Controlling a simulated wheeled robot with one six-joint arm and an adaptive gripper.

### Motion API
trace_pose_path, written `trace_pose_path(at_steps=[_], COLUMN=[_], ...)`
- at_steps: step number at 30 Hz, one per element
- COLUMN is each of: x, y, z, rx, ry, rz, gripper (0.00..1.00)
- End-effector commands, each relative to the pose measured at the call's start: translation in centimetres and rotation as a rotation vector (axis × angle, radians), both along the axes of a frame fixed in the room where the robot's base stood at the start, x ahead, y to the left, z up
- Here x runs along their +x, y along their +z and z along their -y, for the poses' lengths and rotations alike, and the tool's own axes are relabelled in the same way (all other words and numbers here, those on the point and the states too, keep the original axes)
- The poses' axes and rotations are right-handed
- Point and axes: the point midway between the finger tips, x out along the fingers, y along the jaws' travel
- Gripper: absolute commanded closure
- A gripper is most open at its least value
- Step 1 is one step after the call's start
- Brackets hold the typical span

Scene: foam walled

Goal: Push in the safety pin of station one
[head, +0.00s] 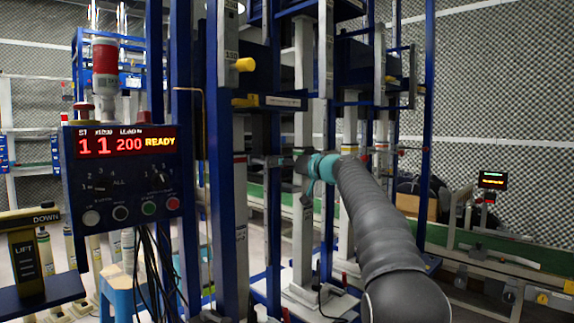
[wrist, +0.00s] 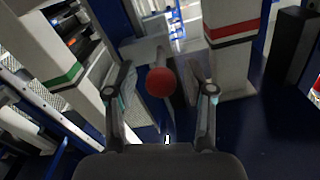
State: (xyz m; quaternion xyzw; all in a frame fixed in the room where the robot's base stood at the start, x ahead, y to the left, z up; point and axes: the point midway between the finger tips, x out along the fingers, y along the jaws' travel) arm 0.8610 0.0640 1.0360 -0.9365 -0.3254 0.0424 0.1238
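A red round knob (wrist: 161,81) on a dark rod, apparently the safety pin, shows in the wrist view at a pale bracket. My gripper (wrist: 160,100) is open, with one finger on each side of the knob and visible gaps to both. I cannot tell how deep the knob sits between the fingers, or how far the pin is in. In the head view my arm reaches from the lower right to the blue and white columns, its teal wrist (head: 323,167) beside them. My fingers and this knob cannot be made out there.
A control panel (head: 122,170) at left reads 1, 1, 200 and READY. A blue upright (head: 232,130) stands left of my wrist. Yellow knobs (head: 244,65) sit higher on the frame.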

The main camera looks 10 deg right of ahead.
Motion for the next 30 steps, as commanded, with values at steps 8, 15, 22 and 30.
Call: trace_pose_path(at_steps=[8,15,22,30], x=[-0.7,-3.5,-6.9,-9.1], y=[0.0,0.1,0.0,0.0], z=[0.7,3.0,5.8,7.5], rx=[0.000,-0.001,0.001,0.000], ry=[-0.001,-0.005,-0.005,-0.004], rz=[-0.002,-0.001,-0.001,0.000], gripper=[0.47,0.47,0.47,0.47])
